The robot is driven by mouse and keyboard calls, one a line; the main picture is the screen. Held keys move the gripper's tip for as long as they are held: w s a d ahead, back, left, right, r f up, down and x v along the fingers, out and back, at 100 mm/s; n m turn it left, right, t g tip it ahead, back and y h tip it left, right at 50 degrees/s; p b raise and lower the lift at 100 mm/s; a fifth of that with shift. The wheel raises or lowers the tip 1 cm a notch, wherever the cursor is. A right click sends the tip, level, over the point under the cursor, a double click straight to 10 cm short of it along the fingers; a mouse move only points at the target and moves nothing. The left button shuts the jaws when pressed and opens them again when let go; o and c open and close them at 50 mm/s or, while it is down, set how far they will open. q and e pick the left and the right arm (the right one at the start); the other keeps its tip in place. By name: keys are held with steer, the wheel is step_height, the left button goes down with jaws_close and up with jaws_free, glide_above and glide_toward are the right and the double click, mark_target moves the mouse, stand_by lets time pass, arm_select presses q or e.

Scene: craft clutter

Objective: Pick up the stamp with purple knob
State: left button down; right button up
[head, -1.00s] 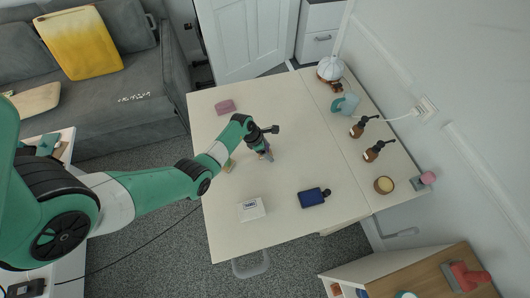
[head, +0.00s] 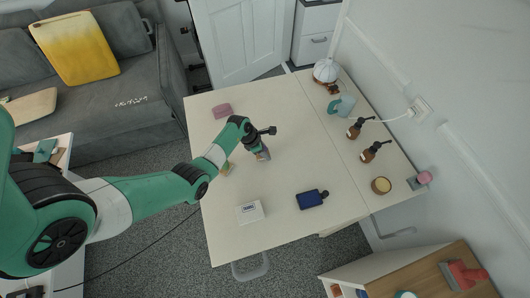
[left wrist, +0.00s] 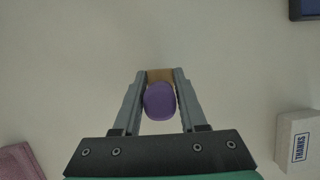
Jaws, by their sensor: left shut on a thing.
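The stamp with the purple knob (left wrist: 160,101) is between the two fingers of my left gripper (left wrist: 160,98) in the left wrist view. The purple knob faces the camera, and a bit of brown body shows beyond it. My left gripper is shut on the stamp. In the head view my left gripper (head: 262,154) is over the middle of the table, and the stamp is mostly hidden there by the gripper. I cannot tell how far it is off the table. My right gripper is not in view.
Brown pump bottles (head: 369,152) and a round jar (head: 381,185) stand along the right.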

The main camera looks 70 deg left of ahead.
arm_select(q)
steer(key=r, duration=0.1)
steer(key=r+p, duration=0.2)
steer(key=shift+s+d+r, duration=0.25)
steer(key=shift+r, duration=0.15)
steer(key=s+d+r+p, duration=0.8)
steer(key=d+p, duration=0.2)
steer(key=p, duration=0.4)
steer(key=shift+s, duration=0.3)
steer(key=shift+r, duration=0.1)
